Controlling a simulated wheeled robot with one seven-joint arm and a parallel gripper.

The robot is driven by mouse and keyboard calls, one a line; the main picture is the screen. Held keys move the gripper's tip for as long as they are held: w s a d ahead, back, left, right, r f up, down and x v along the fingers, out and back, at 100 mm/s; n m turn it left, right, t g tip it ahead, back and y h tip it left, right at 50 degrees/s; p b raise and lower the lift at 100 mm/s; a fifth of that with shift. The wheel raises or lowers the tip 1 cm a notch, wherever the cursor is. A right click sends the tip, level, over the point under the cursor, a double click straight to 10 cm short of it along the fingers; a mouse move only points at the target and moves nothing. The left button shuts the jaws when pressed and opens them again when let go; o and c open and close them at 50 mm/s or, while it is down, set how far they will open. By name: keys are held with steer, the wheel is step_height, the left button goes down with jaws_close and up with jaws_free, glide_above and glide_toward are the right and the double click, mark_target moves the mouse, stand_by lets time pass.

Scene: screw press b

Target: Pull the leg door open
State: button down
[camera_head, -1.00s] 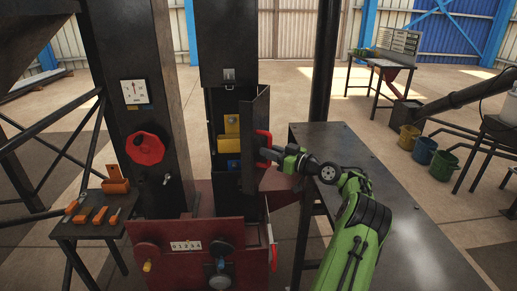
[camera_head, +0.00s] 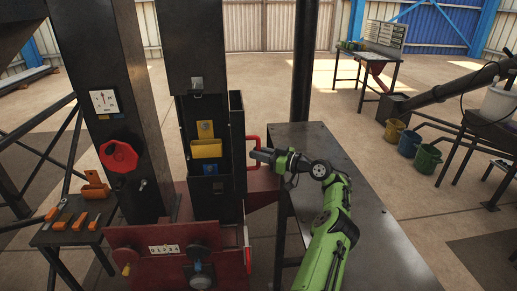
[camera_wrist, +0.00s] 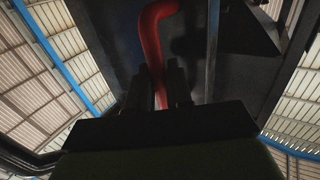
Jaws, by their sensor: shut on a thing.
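The leg door (camera_head: 237,165) is a narrow dark panel at the right side of the black press leg (camera_head: 195,60). It stands open, swung out and seen nearly edge-on. Its red handle (camera_head: 253,138) is on the right side of the door. My gripper (camera_head: 257,157) is at the handle, coming from the right. In the wrist view the red handle (camera_wrist: 152,45) runs down between the two dark fingers (camera_wrist: 160,92), which are shut on it. The opened leg shows a yellow box (camera_head: 206,148) and a blue part (camera_head: 209,168) inside.
A dark metal table (camera_head: 385,230) lies under my arm on the right. A red base box (camera_head: 165,255) with knobs and a counter sits below the leg. A small tool shelf (camera_head: 75,232) is at left. Buckets (camera_head: 427,160) stand far right.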

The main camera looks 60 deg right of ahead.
steer(key=shift+w+d+r, duration=0.1)
steer(key=shift+d+r, duration=0.2)
steer(key=shift+r, duration=0.1)
steer(key=c, duration=1.4)
jaws_free()
steer(key=shift+c, duration=0.2)
steer(key=shift+o, duration=1.4)
steer(key=shift+w+f, duration=0.3)
steer(key=shift+f, duration=0.05)
steer(key=s+d+p, duration=0.1)
steer(key=s+d, duration=0.1)
steer(key=s, duration=1.3)
steer(key=shift+s+p, duration=0.35)
steer(key=shift+s, duration=0.05)
steer(key=shift+f, duration=0.1)
